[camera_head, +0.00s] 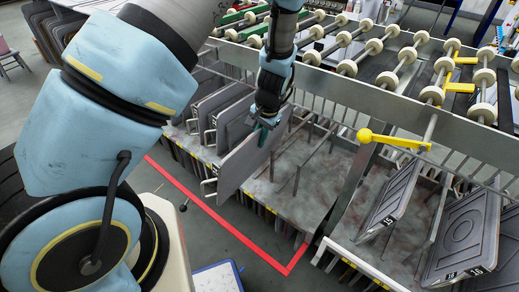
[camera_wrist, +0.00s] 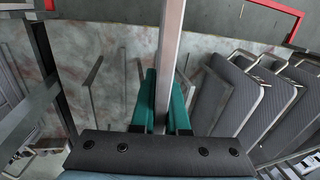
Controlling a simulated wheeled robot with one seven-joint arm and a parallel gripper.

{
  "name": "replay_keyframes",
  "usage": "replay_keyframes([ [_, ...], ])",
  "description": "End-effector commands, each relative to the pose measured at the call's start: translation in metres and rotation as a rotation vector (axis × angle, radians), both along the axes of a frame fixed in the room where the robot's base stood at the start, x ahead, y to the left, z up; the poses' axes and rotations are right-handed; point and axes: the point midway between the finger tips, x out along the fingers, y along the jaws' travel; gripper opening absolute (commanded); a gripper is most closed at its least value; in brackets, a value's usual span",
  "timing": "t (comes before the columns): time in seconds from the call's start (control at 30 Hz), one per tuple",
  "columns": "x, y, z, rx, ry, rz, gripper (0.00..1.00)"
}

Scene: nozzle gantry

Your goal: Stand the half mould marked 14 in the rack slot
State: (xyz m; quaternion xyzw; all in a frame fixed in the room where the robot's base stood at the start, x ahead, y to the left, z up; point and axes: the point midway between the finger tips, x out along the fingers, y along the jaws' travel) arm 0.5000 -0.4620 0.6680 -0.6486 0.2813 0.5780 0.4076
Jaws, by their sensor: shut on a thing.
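My gripper (camera_head: 264,122) is shut on a flat grey half mould (camera_head: 238,165), held upright over the rack's left section. In the wrist view the green fingers of my gripper (camera_wrist: 163,112) clamp this half mould (camera_wrist: 171,45), seen edge-on. To the right of the held plate are bare slots. Whether its lower edge touches the rack is unclear.
Several grey half moulds (camera_head: 218,105) stand left of my gripper; they also show at the right of the wrist view (camera_wrist: 225,95). Marked moulds (camera_head: 465,235) lean at the right. A yellow ball-ended lever (camera_head: 395,140) juts over the rack. Rollers (camera_head: 375,48) lie behind.

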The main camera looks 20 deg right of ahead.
Motion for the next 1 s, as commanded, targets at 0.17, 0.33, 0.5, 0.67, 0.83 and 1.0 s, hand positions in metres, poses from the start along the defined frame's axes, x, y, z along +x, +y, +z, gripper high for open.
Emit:
replay_keyframes([
  [0.17, 0.0, 0.0, 0.018, -0.003, -0.003, -0.001, 0.0],
  [0.33, -0.003, 0.006, 0.022, -0.001, -0.002, 0.0, 0.0],
  [0.5, -0.009, 0.017, 0.021, -0.002, -0.001, 0.001, 0.0],
  [0.67, -0.015, 0.028, 0.02, -0.001, -0.001, 0.001, 0.0],
  [0.83, -0.021, 0.039, 0.019, -0.001, -0.001, 0.001, 0.0],
  [1.0, -0.028, 0.051, 0.018, -0.002, -0.001, 0.001, 0.0],
])
